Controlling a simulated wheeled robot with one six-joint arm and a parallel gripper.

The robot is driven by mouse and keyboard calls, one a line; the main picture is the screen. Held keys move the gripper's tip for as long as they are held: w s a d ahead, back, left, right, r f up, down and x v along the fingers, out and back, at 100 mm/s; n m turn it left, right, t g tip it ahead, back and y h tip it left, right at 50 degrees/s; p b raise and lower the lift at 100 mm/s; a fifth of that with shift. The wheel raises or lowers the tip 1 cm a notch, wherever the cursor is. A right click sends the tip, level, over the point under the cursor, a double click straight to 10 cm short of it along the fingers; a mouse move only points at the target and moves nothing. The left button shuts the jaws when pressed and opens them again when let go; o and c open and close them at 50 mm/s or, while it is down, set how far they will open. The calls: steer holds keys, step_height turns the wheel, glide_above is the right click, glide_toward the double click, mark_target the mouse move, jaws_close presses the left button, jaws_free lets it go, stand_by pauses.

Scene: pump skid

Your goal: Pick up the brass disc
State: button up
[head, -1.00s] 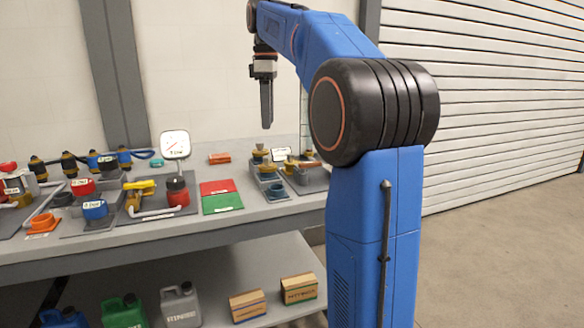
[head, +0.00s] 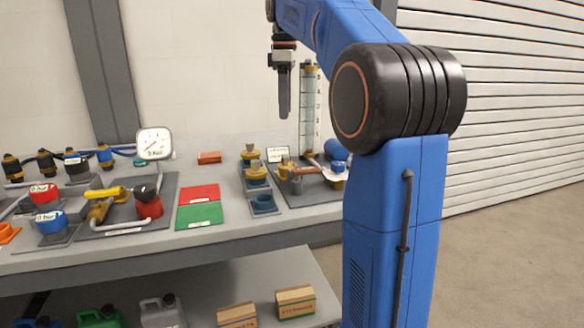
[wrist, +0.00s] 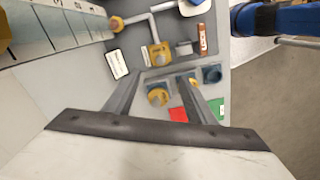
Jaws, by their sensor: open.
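Brass-coloured round pieces sit on a grey stand on the bench in the head view, one nearer (head: 256,173) and one behind it (head: 248,153). The wrist view shows round brass pieces on that stand, one (wrist: 158,97) between my fingers and one (wrist: 183,82) partly behind the right finger. I cannot tell which piece is the brass disc. My gripper (head: 284,116) points down, empty, well above the bench. Its two fingers are apart in the wrist view (wrist: 162,78).
A blue-grey socket (head: 263,203) is on the stand's front. Red (head: 199,193) and green (head: 199,216) mats lie to its left. A pipe assembly with a tall graduated column (head: 310,110) stands to the right. A gauge (head: 154,143) stands at left.

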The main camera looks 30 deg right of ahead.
glide_above(286, 159)
steer(key=w, duration=0.1)
steer(key=f, duration=1)
steer(key=shift+d+f, duration=0.35)
steer(key=shift+f, duration=0.05)
steer(key=shift+w+f, duration=0.2)
steer(key=shift+f, duration=2.75)
steer(key=c, duration=0.8)
steer(key=shift+r, duration=0.15)
step_height(286, 159, up, 18)
